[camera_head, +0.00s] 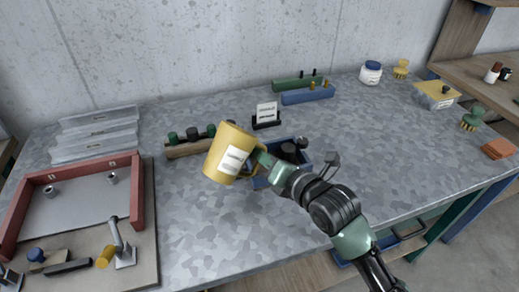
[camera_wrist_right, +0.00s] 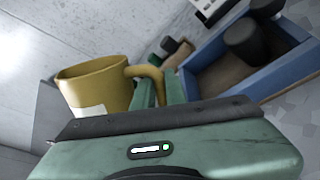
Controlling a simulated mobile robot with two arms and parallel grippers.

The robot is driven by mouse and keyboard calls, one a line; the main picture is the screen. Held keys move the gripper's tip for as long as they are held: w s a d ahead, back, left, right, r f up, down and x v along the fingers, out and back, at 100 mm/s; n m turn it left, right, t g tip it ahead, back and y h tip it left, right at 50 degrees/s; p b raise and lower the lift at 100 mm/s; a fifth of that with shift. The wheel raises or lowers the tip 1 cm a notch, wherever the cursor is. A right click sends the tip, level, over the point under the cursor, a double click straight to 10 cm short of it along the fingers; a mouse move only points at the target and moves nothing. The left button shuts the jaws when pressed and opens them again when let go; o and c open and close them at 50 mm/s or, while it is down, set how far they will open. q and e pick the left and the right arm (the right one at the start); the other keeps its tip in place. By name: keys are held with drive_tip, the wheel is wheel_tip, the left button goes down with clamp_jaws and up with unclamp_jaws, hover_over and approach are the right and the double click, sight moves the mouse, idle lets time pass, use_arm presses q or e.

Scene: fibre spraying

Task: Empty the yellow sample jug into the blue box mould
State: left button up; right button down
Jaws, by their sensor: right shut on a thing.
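The yellow jug (camera_head: 229,152) with a white label hangs above the table in the head view, tilted a little, its rim upward. My right gripper (camera_head: 262,160) is shut on its handle. My left gripper cannot be made out.
A red frame (camera_head: 137,195) on a board with a clamp lies at left. A wooden rack (camera_head: 186,150) with dark knobs stands behind the jug. A sign (camera_head: 267,112) and green and blue holders (camera_head: 308,95) stand behind. The table's right middle is clear.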

drive_tip(key=shift+s+a+f+m+g+y, duration=0.15)
drive_tip(key=shift+f+m, duration=0.15)
drive_tip(key=shift+m, duration=0.05)
drive_tip(key=shift+s+a+f+m+g+y, duration=0.1)
drive_tip(key=shift+f+m+g+y, duration=0.05)
drive_tip(key=shift+f+m, duration=0.15)
idle(0.6)
drive_tip(key=shift+s+a+r+m+g+p, duration=0.2)
drive_tip(key=shift+m+g+p, duration=0.1)
drive_tip(key=shift+m+p, duration=0.3)
idle(0.5)
drive_tip(key=shift+s+a+f+m+y, duration=0.1)
drive_tip(key=shift+s+f+m+y, duration=0.1)
drive_tip(key=shift+f+m, duration=0.15)
drive_tip(key=shift+s+a+f+m+y, duration=0.1)
drive_tip(key=shift+f+m+y, duration=0.15)
drive_tip(key=shift+m, duration=0.15)
idle(0.4)
drive_tip(key=shift+w+d+r+m+g+p, duration=0.2)
drive_tip(key=shift+w+d+m+g+p, duration=0.2)
drive_tip(key=shift+w+m+p, duration=0.15)
idle(0.8)
drive_tip(key=shift+s+a+r+m+g+y+p, duration=0.2)
drive_tip(key=shift+s+m+g+y+p, duration=0.1)
drive_tip(key=shift+m+y, duration=0.25)
idle(0.8)
drive_tip(key=shift+s+a+f+m+b, duration=0.1)
drive_tip(key=shift+f+m+b, duration=0.4)
drive_tip(key=shift+m, duration=0.2)
idle(0.6)
